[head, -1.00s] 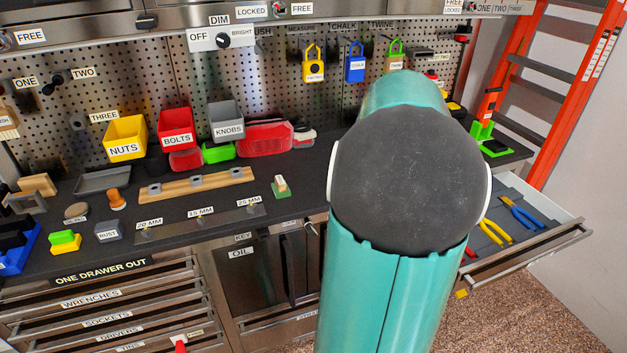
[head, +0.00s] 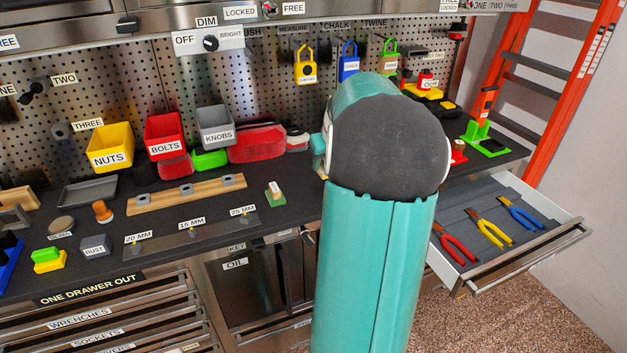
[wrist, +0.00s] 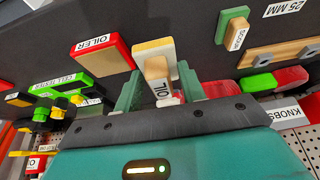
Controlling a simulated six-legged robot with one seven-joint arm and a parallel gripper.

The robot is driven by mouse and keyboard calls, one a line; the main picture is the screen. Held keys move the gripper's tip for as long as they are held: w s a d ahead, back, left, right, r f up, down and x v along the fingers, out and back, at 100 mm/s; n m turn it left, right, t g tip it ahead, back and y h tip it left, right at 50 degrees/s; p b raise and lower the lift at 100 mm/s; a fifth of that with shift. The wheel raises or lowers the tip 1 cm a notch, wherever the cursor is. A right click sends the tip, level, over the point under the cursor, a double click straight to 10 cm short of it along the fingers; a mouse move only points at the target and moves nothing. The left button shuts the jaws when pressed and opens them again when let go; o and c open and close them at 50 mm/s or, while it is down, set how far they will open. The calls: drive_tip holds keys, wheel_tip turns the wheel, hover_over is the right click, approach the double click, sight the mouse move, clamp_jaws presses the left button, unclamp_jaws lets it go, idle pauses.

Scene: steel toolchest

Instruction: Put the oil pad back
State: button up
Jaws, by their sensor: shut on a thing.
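In the wrist view the oil pad (wrist: 154,49) is a cream and yellow block with a wooden grip marked OIL. My gripper (wrist: 160,74) has its two green fingers shut on that grip. The pad is over the dark bench top; I cannot tell whether it touches it. A red block marked OILER (wrist: 101,51) is to the left of the pad. A green pad with a wooden grip (wrist: 233,27) is to the right, apart from it.
An open drawer (head: 560,240) with several pliers juts out at the right. A ladder (head: 570,100) stands behind it. Nuts (head: 110,147), bolts (head: 166,136) and knobs (head: 215,127) bins hang at the back. A wooden rail (head: 188,193) lies on the bench.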

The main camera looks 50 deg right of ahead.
drive_tip(key=w+f, duration=0.4)
drive_tip(key=f, duration=0.1)
drive_tip(key=shift+w+d+f, duration=0.1)
drive_tip(key=shift+d, duration=0.1)
drive_tip(key=shift+w+f, duration=0.2)
drive_tip(key=shift+f, duration=1.55)
drive_tip(key=shift+f, duration=0.1)
drive_tip(key=o, duration=0.9)
